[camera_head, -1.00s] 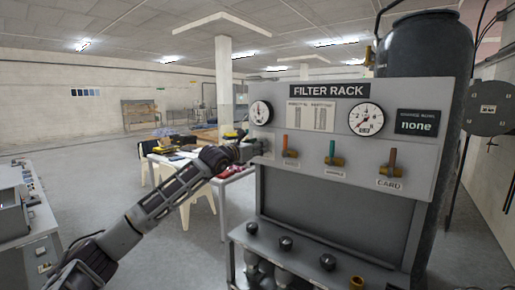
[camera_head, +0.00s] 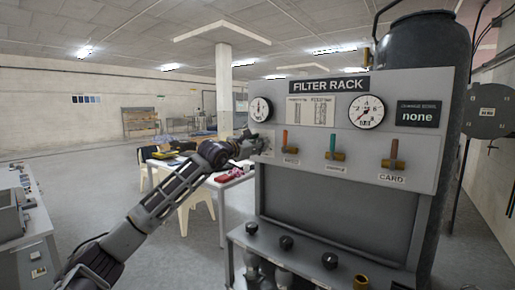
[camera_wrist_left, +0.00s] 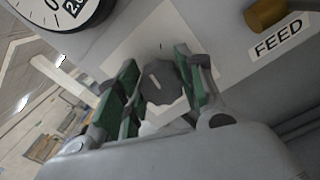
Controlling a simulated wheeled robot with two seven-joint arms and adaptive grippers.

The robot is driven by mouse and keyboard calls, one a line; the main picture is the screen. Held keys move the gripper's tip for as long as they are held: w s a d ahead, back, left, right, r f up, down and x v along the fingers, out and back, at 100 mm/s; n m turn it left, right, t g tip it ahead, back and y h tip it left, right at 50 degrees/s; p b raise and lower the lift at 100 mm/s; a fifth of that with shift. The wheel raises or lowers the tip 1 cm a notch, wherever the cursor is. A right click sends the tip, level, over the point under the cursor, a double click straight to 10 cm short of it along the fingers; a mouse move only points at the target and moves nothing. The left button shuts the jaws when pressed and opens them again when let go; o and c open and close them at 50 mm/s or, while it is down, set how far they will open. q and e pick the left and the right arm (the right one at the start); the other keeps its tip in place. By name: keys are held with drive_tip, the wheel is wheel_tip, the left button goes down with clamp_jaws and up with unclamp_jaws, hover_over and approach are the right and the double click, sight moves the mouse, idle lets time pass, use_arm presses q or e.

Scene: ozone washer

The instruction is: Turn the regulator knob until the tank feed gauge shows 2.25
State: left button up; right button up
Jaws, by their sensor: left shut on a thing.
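The regulator knob (camera_wrist_left: 163,88) is a dark grey, faceted knob with a light mark line, on a pale plate on the panel. My left gripper (camera_wrist_left: 160,85) is shut on it, with a green-padded finger on each side; in the head view my left gripper (camera_head: 258,146) reaches the panel's left end and hides the knob. A white round gauge (camera_head: 261,109) sits just above; its lower part shows in the wrist view (camera_wrist_left: 62,12), its readout cut off after "2.0". A second gauge (camera_head: 366,111) is farther right. I cannot tell which is tank feed. My right gripper is out of view.
The FILTER RACK panel (camera_head: 440,90) carries three valve handles: orange (camera_head: 285,138), green (camera_head: 333,143) and brown (camera_head: 394,150). A FEED label (camera_wrist_left: 279,37) is right of the knob. A display (camera_head: 417,117) reads "none". A table (camera_head: 235,180) stands behind my left arm.

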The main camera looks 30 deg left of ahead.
use_arm(q)
drive_tip(key=shift+m, duration=0.3)
drive_tip(key=o, duration=1)
drive_tip(key=shift+s, duration=0.1)
drive_tip(key=shift+s, duration=0.1)
drive_tip(key=shift+s+a+f, duration=0.1)
drive_tip(key=shift+s+a, duration=0.1)
drive_tip(key=shift+s, duration=2.05)
drive_tip(key=shift+s+a, duration=0.15)
drive_tip(key=shift+s, duration=2.1)
drive_tip(key=shift+s+a, duration=0.1)
drive_tip(key=shift+s, duration=1)
